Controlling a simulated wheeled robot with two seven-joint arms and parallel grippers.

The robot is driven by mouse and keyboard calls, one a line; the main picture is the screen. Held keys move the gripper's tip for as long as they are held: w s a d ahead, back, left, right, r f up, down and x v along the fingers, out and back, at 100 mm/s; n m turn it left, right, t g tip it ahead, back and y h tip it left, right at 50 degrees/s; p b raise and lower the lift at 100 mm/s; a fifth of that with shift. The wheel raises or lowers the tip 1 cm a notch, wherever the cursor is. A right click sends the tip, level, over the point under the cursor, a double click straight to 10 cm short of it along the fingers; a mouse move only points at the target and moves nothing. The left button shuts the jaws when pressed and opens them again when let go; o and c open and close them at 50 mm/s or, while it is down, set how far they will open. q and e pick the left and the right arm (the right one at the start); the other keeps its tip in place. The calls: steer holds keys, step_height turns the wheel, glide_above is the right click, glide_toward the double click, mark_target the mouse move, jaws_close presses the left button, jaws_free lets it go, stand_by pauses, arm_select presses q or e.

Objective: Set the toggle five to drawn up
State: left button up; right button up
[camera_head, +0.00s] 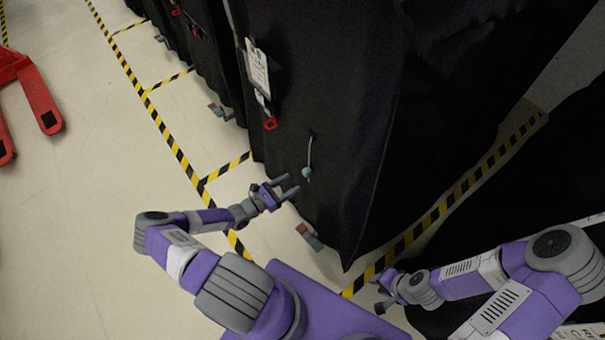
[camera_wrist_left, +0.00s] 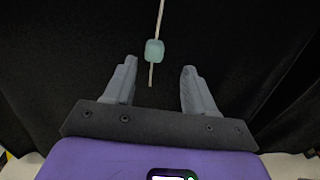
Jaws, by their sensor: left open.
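A pale green toggle (camera_head: 307,172) sits on a light cord that hangs down the black cover (camera_head: 345,120) of the nearest cart. In the left wrist view the toggle (camera_wrist_left: 154,52) is on the cord (camera_wrist_left: 161,15), with a short tail of cord below it. My left gripper (camera_head: 291,184) is open, just left of and slightly below the toggle. In the left wrist view, the toggle lies just beyond and between the open fingertips (camera_wrist_left: 160,66), apart from both. My right gripper (camera_head: 383,291) is low at the right, away from the toggle; its finger opening is unclear.
A white tag (camera_head: 257,68) and a red ring-like piece (camera_head: 270,124) hang on the cover's left edge. A coloured block (camera_head: 309,237) is at the cover's foot. Yellow-black tape (camera_head: 165,135) marks the floor. A red pallet jack (camera_head: 38,95) stands far left. Open floor lies left.

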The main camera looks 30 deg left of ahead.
mark_target(303, 173)
arm_select(q)
steer(key=shift+y, duration=0.3)
steer(key=b+x, duration=0.1)
steer(key=x, duration=0.6)
steer(key=shift+w+a+r+b, duration=0.1)
steer(key=shift+w+a+b, duration=0.1)
steer(key=shift+b, duration=0.15)
jaws_close()
